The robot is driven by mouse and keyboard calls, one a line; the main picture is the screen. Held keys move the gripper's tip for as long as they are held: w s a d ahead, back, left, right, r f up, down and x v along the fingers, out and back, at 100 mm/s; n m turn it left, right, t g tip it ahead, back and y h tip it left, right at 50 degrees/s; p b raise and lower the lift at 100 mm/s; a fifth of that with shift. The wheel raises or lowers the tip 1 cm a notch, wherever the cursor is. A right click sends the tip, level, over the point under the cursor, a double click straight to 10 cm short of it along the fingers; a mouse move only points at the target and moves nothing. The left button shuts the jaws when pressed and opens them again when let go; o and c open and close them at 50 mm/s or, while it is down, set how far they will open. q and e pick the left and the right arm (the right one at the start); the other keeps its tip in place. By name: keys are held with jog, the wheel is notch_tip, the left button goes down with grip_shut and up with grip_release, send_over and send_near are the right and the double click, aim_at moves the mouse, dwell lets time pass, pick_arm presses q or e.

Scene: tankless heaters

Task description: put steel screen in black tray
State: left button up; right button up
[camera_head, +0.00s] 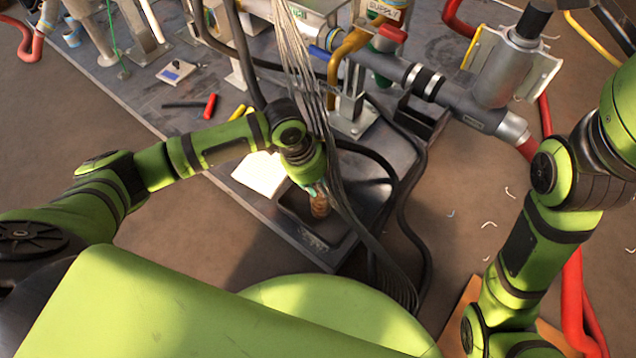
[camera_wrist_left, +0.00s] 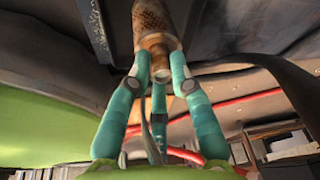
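The steel screen (camera_head: 320,207) is a small brownish mesh cylinder over the black tray (camera_head: 312,243) in the head view. My left gripper (camera_head: 315,188) reaches down to it from above. In the left wrist view the teal fingers (camera_wrist_left: 160,80) close around the plain lower end of the screen (camera_wrist_left: 155,28), and its mesh part sticks out beyond them. The screen overlaps the tray's inside in the head view; whether it touches the tray floor I cannot tell. My right arm shows at the right, but its gripper is out of the picture.
A white sheet (camera_head: 261,173) lies left of the tray on the grey platform. Grey cables (camera_head: 340,185) hang close beside my left gripper, and a black hose (camera_head: 420,200) loops at the right. Pipes and valves stand behind. Red-handled (camera_head: 210,106) and yellow-handled tools lie farther left.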

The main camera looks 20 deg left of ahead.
pick_arm(q)
jog(key=o, duration=0.4)
